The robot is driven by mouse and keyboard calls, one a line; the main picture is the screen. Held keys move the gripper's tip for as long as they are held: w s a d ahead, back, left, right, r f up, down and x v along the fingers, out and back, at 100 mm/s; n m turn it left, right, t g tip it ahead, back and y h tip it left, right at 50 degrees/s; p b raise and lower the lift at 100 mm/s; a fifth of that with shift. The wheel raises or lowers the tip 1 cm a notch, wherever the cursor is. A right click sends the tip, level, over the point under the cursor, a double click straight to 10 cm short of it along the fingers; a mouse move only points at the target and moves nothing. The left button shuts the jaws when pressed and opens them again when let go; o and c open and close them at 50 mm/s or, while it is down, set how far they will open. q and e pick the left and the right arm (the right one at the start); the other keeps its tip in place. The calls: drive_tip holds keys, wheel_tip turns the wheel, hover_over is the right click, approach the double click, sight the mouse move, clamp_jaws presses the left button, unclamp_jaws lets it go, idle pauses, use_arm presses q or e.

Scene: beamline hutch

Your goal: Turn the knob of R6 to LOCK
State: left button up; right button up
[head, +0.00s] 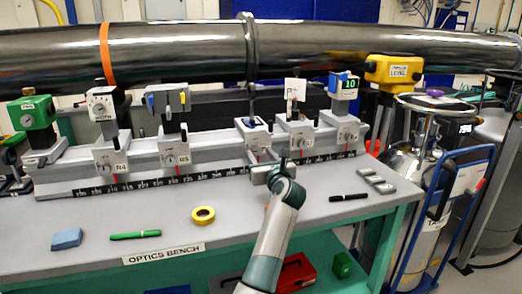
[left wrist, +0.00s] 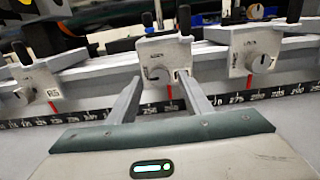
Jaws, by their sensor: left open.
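The rail carriage between R5 and R7, which I take as R6 (head: 256,137), is partly hidden by my left gripper in the head view, and its label is not readable. In the left wrist view its pale front plate (left wrist: 165,54) stands near the middle, with a small round knob (left wrist: 157,74) low on it. I cannot read which mark the knob points to. My left gripper (left wrist: 159,79) is open, its two fingers reaching toward the plate on either side of the knob. It also shows in the head view (head: 262,172). Contact with the knob cannot be told.
Carriages R5 (head: 177,157) and R7 (head: 300,145) flank it on the rail. A big steel pipe (head: 180,55) runs above.

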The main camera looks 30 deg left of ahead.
use_arm(q)
drive_tip(key=shift+x, duration=0.85)
drive_tip(key=shift+r, duration=0.1)
use_arm(e)
drive_tip(key=shift+w+a, duration=0.15)
drive_tip(key=shift+w, duration=0.3)
use_arm(q)
drive_tip(key=c, duration=1.1)
drive_tip(key=shift+o, duration=0.2)
use_arm(e)
drive_tip(key=shift+s, duration=0.1)
drive_tip(key=shift+r, duration=0.1)
